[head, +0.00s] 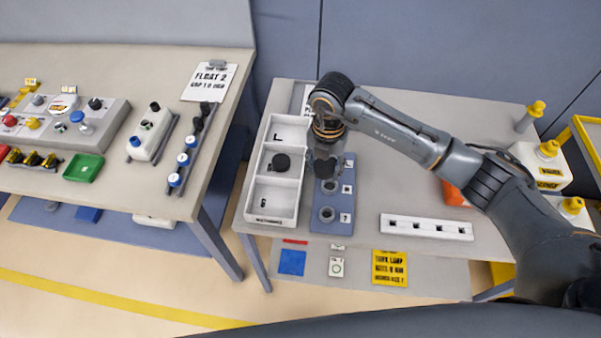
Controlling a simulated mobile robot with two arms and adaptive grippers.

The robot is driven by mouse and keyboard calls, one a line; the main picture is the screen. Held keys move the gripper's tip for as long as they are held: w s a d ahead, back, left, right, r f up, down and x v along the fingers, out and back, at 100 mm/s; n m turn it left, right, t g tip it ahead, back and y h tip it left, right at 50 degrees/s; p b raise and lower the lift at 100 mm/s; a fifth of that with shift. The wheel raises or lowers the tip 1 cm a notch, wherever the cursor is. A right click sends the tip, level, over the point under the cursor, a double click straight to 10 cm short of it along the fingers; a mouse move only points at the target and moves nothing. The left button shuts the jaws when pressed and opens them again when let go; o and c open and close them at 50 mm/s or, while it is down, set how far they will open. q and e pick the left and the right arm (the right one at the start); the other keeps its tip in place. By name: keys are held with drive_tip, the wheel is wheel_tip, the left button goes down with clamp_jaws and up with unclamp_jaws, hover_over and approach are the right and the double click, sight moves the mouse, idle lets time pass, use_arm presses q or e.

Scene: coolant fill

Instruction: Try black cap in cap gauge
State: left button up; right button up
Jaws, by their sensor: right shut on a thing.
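My right gripper (324,158) points down over the blue cap gauge board (341,228). It is shut on a black cap (325,168), which shows as a dark round shape at the fingertips. The board has grey ring sockets, one in the middle (328,187) and one nearer the front (326,214). The gripper and wrist hide the board's far part. I cannot tell whether the cap touches the board or hangs just above it. My left gripper is out of view.
A white sectioned tray (249,188) left of the board holds another black cap (281,162). A white strip with dark holes (426,228) lies to the right. An orange item (456,196) sits partly behind my right arm. Yellow-capped bottles stand at the far right.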

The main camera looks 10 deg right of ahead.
sight(333, 164)
drive_tip(key=shift+w+d+f, duration=0.25)
drive_tip(key=shift+w+d, duration=0.05)
drive_tip(key=shift+d, duration=0.35)
drive_tip(key=shift+w+d+f, duration=0.25)
drive_tip(key=shift+w+d, duration=0.05)
drive_tip(key=shift+d, duration=0.3)
drive_tip(key=shift+f, duration=0.1)
drive_tip(key=shift+f+b, duration=0.4)
drive_tip(key=shift+f, duration=0.05)
drive_tip(key=shift+f+b, duration=1.75)
drive_tip(key=shift+f, duration=0.45)
drive_tip(key=shift+f+b, duration=0.5)
drive_tip(key=shift+b, duration=0.05)
drive_tip(key=o, duration=1.1)
